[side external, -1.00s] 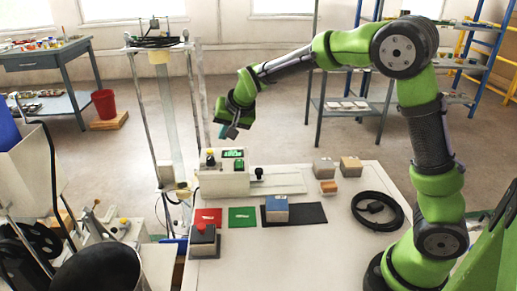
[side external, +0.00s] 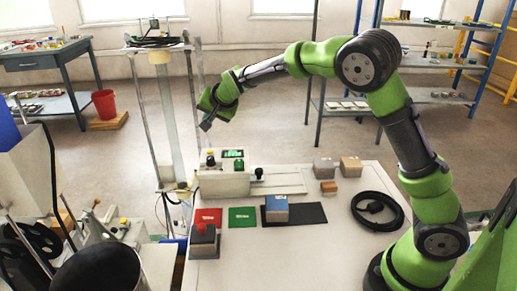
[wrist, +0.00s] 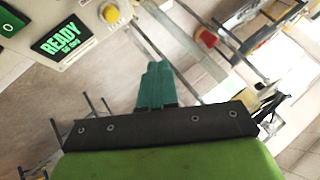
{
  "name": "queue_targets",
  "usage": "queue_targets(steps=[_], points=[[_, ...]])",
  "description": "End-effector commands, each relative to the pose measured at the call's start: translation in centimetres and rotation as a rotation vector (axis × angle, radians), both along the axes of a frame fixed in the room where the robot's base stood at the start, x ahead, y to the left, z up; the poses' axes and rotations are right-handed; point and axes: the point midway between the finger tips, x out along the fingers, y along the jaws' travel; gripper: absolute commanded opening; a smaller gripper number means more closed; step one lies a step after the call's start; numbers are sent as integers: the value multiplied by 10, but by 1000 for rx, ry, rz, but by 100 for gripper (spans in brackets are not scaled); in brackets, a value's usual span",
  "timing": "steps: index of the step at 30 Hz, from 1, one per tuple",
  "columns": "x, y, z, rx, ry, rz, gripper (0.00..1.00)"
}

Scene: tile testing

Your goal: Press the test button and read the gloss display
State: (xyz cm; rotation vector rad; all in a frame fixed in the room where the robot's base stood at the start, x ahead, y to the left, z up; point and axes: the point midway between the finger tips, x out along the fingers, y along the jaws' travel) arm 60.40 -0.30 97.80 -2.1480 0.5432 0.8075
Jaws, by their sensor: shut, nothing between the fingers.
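The gloss tester (side external: 222,185) is a pale box at the back left of the white table. Its green display (side external: 233,153) is on top; in the wrist view the display (wrist: 61,37) reads "READY" with a smaller line that looks like "60 deg". A round yellow button (wrist: 110,13) in a pale ring sits right of the display there. My gripper (side external: 206,125) is above the tester in the side view, apart from it. In the wrist view its teal fingers (wrist: 156,68) are together and empty, below and right of the button.
Red (side external: 208,217) and green (side external: 242,217) tiles, a blue-topped block (side external: 275,209) on a black mat (side external: 312,214), grey and tan blocks (side external: 350,167), and a coiled black cable (side external: 377,210) lie on the table.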

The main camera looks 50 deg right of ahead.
Motion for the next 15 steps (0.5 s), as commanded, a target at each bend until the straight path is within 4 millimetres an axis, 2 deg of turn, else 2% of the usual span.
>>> queue_targets(steps=[9, 15], points=[[-1, 0, -47, 0, 6, 1, 0], [-1, 0, -66, 0, 3, 0, 0]])
